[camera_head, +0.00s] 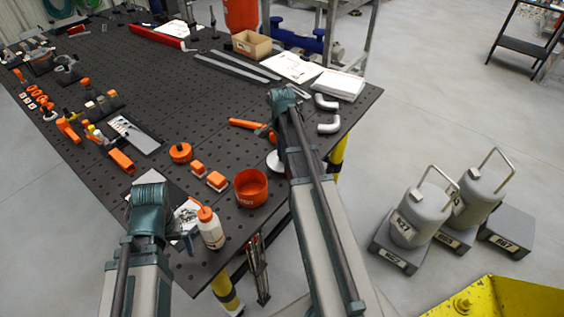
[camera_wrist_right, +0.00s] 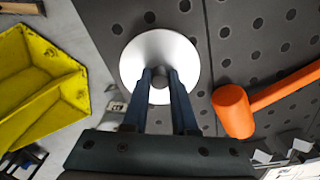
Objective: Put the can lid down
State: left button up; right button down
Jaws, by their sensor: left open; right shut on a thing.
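The can lid (camera_wrist_right: 186,57) is a white disc with a dark knob in the right wrist view. My right gripper (camera_wrist_right: 160,82) is shut on the knob. In the head view the lid (camera_head: 273,161) shows as a white sliver beside my right arm, near the table's right edge. I cannot tell whether it touches the table. An open orange can (camera_head: 251,188) stands on the table below and left of it in the head view. My left gripper (camera_head: 186,236) is open near the white bottle (camera_head: 209,229) at the table's near edge; its fingertips are hard to make out.
An orange mallet (camera_wrist_right: 236,109) lies beside the lid. Grey pipe elbows (camera_head: 328,125) lie near the table's right edge. Small orange blocks (camera_head: 216,181) and an orange round part (camera_head: 180,152) sit left of the can. The perforated table (camera_head: 180,80) has clear room at its middle.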

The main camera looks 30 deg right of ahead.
pick_arm(q)
jog(key=shift+f+b, duration=1.1)
jog(key=shift+f, duration=0.35)
pick_arm(e)
jog(key=shift+f, duration=1.5)
pick_arm(q)
jog(key=shift+f, duration=0.15)
pick_arm(e)
jog(key=shift+f, duration=0.1)
pick_arm(q)
jog(key=shift+f, duration=0.15)
pick_arm(e)
jog(key=shift+f, duration=0.15)
jog(key=c, duration=0.7)
grip_release()
notch_tip(320, 180, up, 13)
jog(key=p, duration=1.2)
jog(key=shift+f, duration=0.2)
pick_arm(q)
notch_tip(320, 180, up, 13)
jog(key=shift+f, duration=0.2)
